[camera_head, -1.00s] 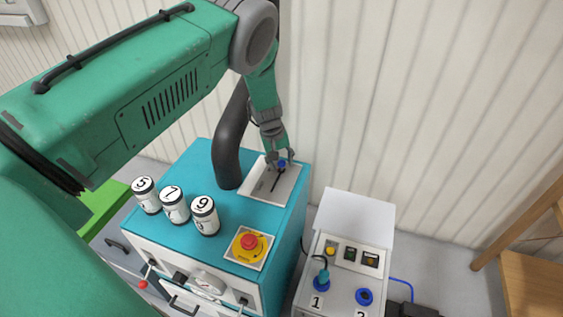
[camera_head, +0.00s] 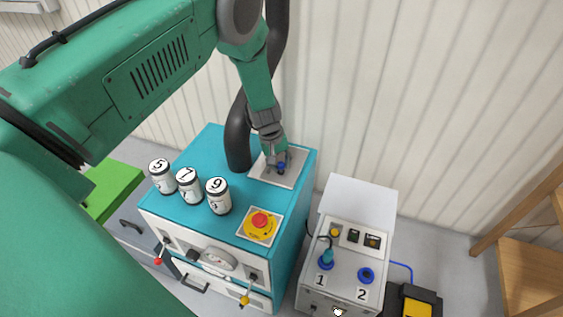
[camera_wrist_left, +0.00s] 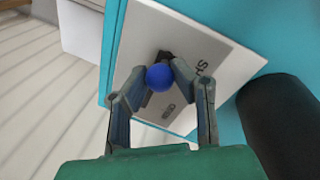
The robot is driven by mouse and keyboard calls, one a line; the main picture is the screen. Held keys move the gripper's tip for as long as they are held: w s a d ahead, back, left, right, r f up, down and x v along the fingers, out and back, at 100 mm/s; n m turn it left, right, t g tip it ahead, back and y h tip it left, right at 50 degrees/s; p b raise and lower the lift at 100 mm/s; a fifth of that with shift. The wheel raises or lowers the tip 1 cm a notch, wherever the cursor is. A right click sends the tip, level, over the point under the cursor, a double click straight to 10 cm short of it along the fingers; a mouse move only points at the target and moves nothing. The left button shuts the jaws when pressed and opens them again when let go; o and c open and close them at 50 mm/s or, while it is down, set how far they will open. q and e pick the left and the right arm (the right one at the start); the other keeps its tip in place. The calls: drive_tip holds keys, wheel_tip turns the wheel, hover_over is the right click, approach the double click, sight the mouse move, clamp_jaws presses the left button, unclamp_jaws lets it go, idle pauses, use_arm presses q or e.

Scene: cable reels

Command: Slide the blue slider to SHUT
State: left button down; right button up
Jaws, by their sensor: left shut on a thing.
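The blue slider knob (camera_head: 281,167) sits on a white plate (camera_head: 291,180) on top of the teal cabinet. My left gripper (camera_head: 276,166) reaches down over the plate with its fingers around the knob. In the left wrist view the round blue knob (camera_wrist_left: 159,77) is between the two fingertips of my left gripper (camera_wrist_left: 160,84), which is shut on it. Beside the knob, dark lettering on the plate (camera_wrist_left: 197,50) is partly hidden by a finger. The rest of the slot is mostly covered by the gripper. My right gripper is not in view.
White canisters (camera_head: 189,186) and a red emergency button (camera_head: 260,222) stand on the teal cabinet (camera_head: 207,150). A thick black pipe (camera_head: 238,135) rises close beside the plate. A grey box with blue sockets (camera_head: 366,275) stands to the right.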

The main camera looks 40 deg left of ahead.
use_arm(q)
drive_tip(key=c, duration=1.3)
unclamp_jaws()
drive_tip(key=shift+s, duration=0.25)
drive_tip(key=shift+d, duration=0.1)
drive_tip(key=shift+w+r, duration=0.1)
drive_tip(key=shift+r, duration=0.15)
wheel_tip(320, 180, up, 11)
drive_tip(key=s+a, duration=0.1)
drive_tip(key=shift+s+a, duration=0.35)
drive_tip(key=shift+s, duration=0.05)
drive_tip(key=shift+r, duration=0.1)
